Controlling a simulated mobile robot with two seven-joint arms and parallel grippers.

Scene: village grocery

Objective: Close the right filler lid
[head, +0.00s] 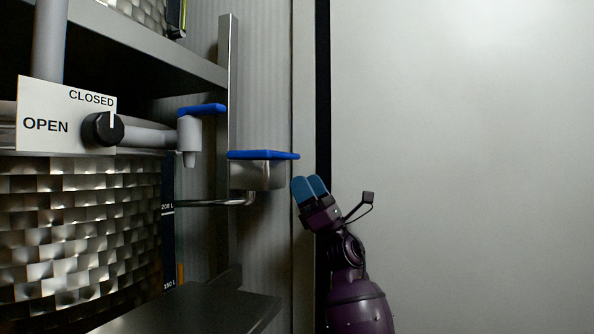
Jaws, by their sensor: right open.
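The filler lid (263,155) is a flat blue plate lying level across the top of a small metal filler box (257,175), and I see no gap under it. A bent metal pipe (232,202) runs from the box's underside toward the tank. My right gripper (309,188) is just right of the box and slightly below the lid, its blue fingers pointing up and left. It is open with nothing between its fingers, and it appears apart from the lid. My left gripper is out of view.
A textured metal tank (80,230) with a level scale stands at left. Above it are an OPEN/CLOSED sign (45,125) with a black knob (103,129) and a blue-handled tap (189,135). A dark shelf (195,308) juts out below. The pale wall at right is clear.

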